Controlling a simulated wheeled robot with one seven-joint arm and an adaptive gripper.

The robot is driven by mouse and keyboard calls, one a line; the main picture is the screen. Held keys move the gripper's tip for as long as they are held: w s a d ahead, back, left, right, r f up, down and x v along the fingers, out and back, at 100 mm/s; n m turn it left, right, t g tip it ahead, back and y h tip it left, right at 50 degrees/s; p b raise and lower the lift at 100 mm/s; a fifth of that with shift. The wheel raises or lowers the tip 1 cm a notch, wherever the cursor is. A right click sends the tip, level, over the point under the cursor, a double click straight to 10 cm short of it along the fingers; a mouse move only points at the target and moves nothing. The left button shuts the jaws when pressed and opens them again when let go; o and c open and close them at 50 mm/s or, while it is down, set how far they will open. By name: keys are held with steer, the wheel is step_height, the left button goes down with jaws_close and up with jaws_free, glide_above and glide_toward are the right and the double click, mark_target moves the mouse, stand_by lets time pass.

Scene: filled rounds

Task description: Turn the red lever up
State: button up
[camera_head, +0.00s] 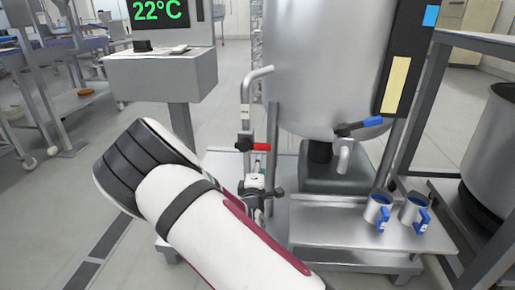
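The red lever (262,147) is on a dark valve on the thin metal pipe (246,110), left of the big steel tank. It lies about level, with its red handle pointing right. My white arm (215,225) crosses the lower left of the view, below and left of the lever. A small grey and dark mechanism (254,188) shows below the lever, at the edge of my arm. It may be my gripper or part of the pipework; I cannot tell which. No fingertips show clearly, and nothing is seen touching the red handle.
The steel tank (325,65) has a tap with a blue lever (372,122), above a metal shelf (335,222) holding two blue-handled cups (378,211). A display post (162,75) reading 22°C stands left of the pipe. A large pot (492,150) stands right.

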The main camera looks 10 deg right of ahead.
mark_target(262, 148)
steer(key=b+x, duration=0.3)
steer(key=x, duration=0.9)
steer(key=shift+w+d, duration=0.2)
steer(key=shift+w, duration=0.15)
jaws_close()
